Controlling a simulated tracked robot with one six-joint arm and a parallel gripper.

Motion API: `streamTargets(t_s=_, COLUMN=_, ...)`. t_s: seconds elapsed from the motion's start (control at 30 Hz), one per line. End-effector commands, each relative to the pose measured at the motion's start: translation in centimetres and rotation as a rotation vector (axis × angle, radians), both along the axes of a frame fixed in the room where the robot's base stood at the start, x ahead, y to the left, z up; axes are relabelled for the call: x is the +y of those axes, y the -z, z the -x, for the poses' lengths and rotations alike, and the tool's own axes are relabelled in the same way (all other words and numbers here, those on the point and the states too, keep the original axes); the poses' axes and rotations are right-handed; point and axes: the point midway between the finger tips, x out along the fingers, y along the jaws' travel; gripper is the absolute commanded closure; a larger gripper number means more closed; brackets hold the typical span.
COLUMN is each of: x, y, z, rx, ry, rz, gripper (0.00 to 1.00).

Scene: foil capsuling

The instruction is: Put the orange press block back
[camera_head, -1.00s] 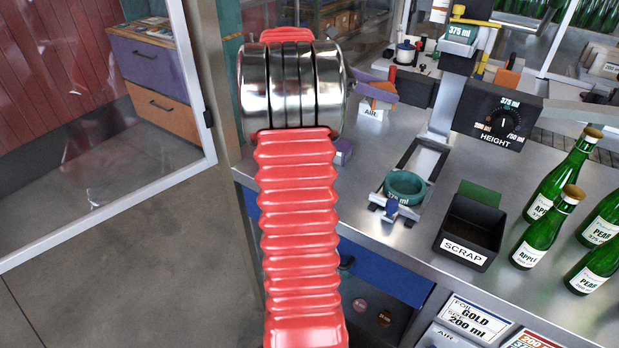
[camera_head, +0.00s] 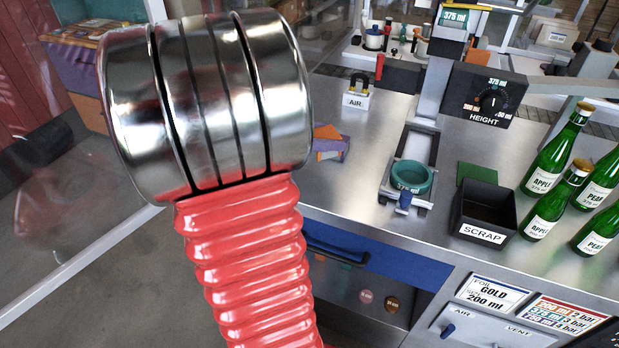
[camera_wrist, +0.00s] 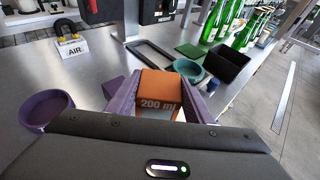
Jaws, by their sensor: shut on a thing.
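The orange press block (camera_wrist: 161,88), marked 200 ml, is between the two purple fingers of my gripper (camera_wrist: 158,98) in the wrist view. My gripper is shut on it, with the label facing the wrist camera. In the head view the orange block (camera_head: 327,146) and purple fingers show just right of my red arm, over the bench's left part. Whether the block touches the bench I cannot tell. A teal ring (camera_head: 411,177) marked 375 ml sits in the slide frame under the press column (camera_head: 434,75).
A purple ring (camera_wrist: 42,108) lies left of my gripper in the wrist view. The AIR stand (camera_head: 356,98), the black SCRAP bin (camera_head: 485,212) and several green bottles (camera_head: 550,160) stand on the steel bench. The bench between my gripper and the slide is bare.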

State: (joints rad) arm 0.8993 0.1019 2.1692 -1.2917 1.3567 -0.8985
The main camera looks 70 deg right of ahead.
Motion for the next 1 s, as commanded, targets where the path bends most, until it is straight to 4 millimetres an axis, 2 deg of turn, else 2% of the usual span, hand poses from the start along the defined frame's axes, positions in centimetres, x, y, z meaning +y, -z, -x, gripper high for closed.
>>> streamTargets(t_s=0.33, x=0.1, y=0.4, z=-1.3, rx=0.001, ry=-0.027, rz=-0.001, gripper=0.78)
streamTargets(t_s=0.7, x=0.1, y=5.7, z=-1.4, rx=0.003, ry=-0.031, rz=-0.004, gripper=0.78)
streamTargets(t_s=1.0, x=0.1, y=6.3, z=-1.5, rx=0.0, ry=-0.031, rz=0.0, gripper=0.78)
